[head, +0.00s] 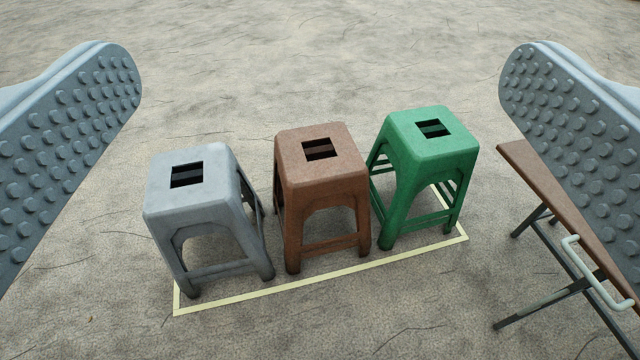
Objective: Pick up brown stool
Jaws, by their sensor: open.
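The brown stool (340,167) stands upright on the ground in the middle of a row of three stools. It has a square seat with a dark slot in its centre and splayed legs joined by low rungs. My gripper (320,85) is open and empty. Its two grey studded fingers show at the far left and far right edges of the view, wide apart. The brown stool lies between them in the picture, ahead of the fingers and untouched.
A grey stool (219,188) stands close on the left and a green stool (452,146) close on the right. A pale yellow line (310,279) on the ground runs in front. A brown-topped table (560,200) is at right, partly behind my finger. Ground behind is clear.

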